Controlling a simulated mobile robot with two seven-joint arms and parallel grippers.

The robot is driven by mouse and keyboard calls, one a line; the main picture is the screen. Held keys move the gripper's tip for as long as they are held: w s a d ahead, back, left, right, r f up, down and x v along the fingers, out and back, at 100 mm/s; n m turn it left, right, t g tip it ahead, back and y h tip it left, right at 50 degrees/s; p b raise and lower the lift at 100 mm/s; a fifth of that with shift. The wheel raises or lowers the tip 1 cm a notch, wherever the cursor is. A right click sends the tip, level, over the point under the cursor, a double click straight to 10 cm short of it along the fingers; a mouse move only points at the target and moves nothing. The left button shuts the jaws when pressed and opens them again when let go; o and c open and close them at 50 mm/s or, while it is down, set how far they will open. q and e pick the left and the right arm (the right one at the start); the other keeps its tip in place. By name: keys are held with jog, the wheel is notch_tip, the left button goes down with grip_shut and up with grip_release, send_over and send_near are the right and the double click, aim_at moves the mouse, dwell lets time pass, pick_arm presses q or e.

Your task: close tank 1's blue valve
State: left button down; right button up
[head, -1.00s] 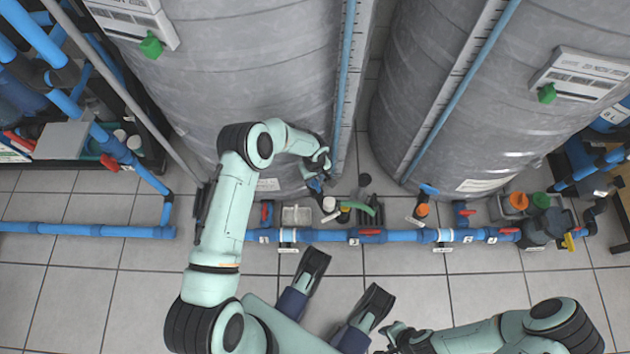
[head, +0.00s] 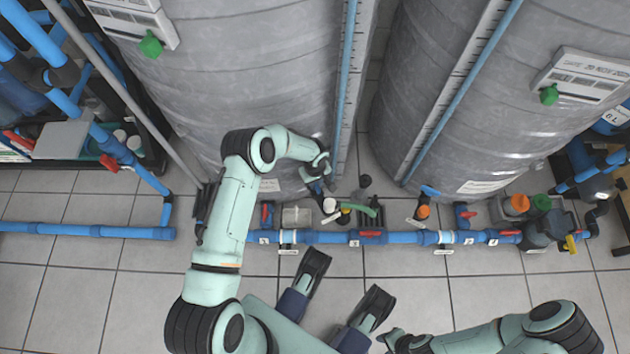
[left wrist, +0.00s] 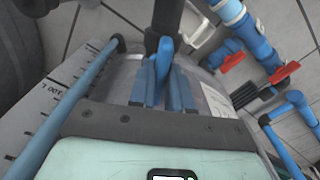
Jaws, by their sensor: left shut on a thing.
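My left gripper (head: 317,179) is at the foot of the left grey tank (head: 250,80), just above the floor pipework. In the left wrist view, its two blue-padded fingers (left wrist: 160,82) are shut on a blue valve handle (left wrist: 164,50), one finger on each side. The handle is attached to a dark valve body (left wrist: 166,18). In the head view the gripper mostly hides this handle. My right gripper (head: 392,337) is low in the head view, far from the valve, and its jaw opening is unclear.
A blue pipe (head: 330,237) with several red-handled valves runs along the floor in front of the tanks. White and green fittings (head: 358,208) stand just right of my left gripper. A second grey tank (head: 420,100) stands to the right. Tiled floor in front is mostly clear.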

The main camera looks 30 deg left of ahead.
pick_arm(q)
jog(key=m, duration=1.3)
jog(key=shift+m, duration=2.3)
jog(key=c, duration=1.1)
grip_release()
jog(key=shift+c, duration=0.2)
